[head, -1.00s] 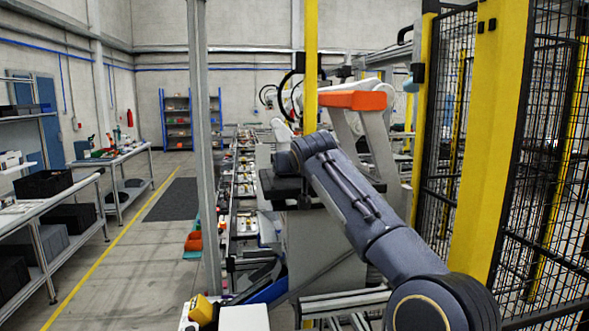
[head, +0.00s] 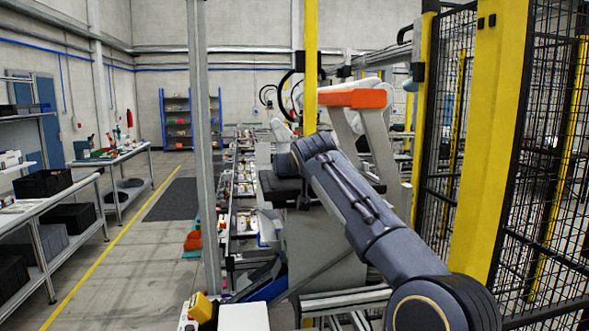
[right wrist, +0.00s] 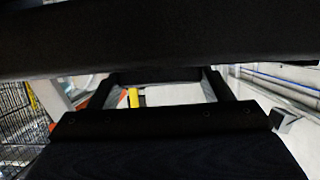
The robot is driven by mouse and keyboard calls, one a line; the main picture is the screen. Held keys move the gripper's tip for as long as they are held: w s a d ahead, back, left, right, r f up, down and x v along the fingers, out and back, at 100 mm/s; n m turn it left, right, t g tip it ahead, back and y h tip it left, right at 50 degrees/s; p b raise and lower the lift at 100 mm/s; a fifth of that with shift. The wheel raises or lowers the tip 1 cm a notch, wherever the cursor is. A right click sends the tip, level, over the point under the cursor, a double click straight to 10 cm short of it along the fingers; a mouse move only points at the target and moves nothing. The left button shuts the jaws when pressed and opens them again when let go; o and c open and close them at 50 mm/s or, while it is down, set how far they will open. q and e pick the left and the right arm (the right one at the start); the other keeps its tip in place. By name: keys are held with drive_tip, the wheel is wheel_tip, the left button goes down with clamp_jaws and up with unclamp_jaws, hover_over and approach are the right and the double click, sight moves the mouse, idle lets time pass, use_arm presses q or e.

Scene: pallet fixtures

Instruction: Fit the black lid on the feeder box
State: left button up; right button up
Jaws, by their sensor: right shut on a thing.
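In the right wrist view, my right gripper (right wrist: 160,76) is shut on a wide, flat black thing, which looks like the black lid (right wrist: 160,35). It spans the whole top of that view, and its outline runs out of frame. In the head view, my right arm reaches from the lower right to the middle, where its dark wrist end hides most of the gripper. A dark slab shape shows just below that end, but I cannot tell lid from gripper there. I cannot make out the feeder box in either view. My left gripper is not in view.
A grey post (head: 203,150) and a yellow post (head: 310,70) stand close to the arm. A yellow-framed mesh fence (head: 485,150) closes off the right. A yellow and black device (head: 201,308) lies at the bottom. The floor on the left is open.

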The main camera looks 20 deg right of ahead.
drive_tip(key=shift+f+b, duration=0.3)
drive_tip(key=o, duration=1.6)
drive_tip(key=shift+c, duration=0.2)
drive_tip(key=shift+f, duration=0.15)
drive_tip(key=b+v, duration=0.2)
drive_tip(key=v, duration=0.5)
drive_tip(key=shift+b, duration=0.35)
drive_tip(key=shift+s+a+r, duration=0.1)
drive_tip(key=shift+s+r, duration=0.2)
drive_tip(key=shift+s, duration=0.1)
drive_tip(key=shift+f, duration=0.1)
